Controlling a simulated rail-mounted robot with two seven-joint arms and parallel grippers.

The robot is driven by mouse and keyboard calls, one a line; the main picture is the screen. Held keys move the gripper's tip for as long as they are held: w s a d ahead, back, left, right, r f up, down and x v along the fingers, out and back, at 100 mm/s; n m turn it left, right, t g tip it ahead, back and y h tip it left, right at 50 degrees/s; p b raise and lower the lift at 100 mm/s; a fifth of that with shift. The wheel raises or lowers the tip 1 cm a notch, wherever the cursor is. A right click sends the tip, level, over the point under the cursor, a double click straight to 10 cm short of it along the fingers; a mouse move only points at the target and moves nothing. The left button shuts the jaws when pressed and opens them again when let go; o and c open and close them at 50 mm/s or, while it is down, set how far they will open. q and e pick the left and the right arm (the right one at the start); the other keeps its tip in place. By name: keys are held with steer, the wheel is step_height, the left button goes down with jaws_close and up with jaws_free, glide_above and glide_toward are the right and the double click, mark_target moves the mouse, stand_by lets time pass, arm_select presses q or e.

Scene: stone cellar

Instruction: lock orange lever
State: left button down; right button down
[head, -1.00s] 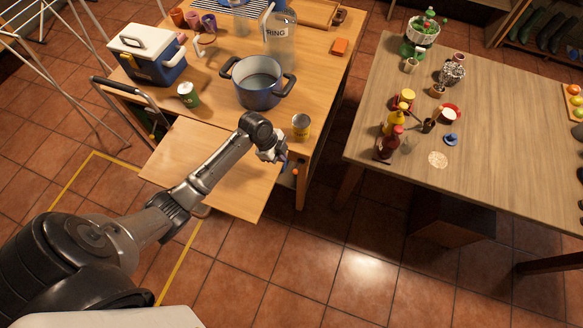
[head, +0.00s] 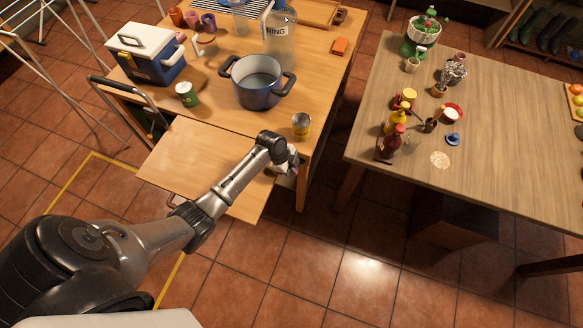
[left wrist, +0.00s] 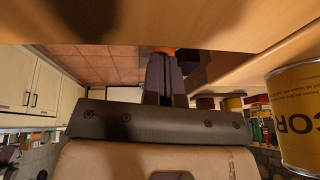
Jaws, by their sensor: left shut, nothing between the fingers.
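The orange lever (left wrist: 164,50) shows in the left wrist view as a small orange patch just beyond my fingertips; most of it is hidden, and I cannot tell whether they touch it. In the head view my own gripper covers the lever's place at the side of the wooden cart. My left gripper (head: 291,163) is at that side, below the cart's top edge; its closed, empty fingers also show in the left wrist view (left wrist: 165,66). My right gripper is in neither view.
The wooden cart (head: 215,90) carries a blue pot (head: 257,98), a yellow can (head: 301,120) near the gripper, a cooler (head: 146,68) and a green can (head: 187,94). A lower wooden leaf (head: 195,165) lies under my arm. A second table (head: 490,140) stands right, across a floor gap.

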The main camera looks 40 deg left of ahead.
arm_select(q)
steer(key=shift+s+d+f+p, duration=0.25)
steer(key=shift+s+f, duration=0.15)
steer(key=shift+f, duration=0.15)
steer(key=shift+s+d+f+p, duration=0.1)
steer(key=shift+s+f+p, duration=0.15)
steer(key=shift+s+f, duration=0.25)
steer(key=shift+w+r, duration=0.1)
steer(key=shift+r+p, duration=0.65)
steer(key=shift+p, duration=0.2)
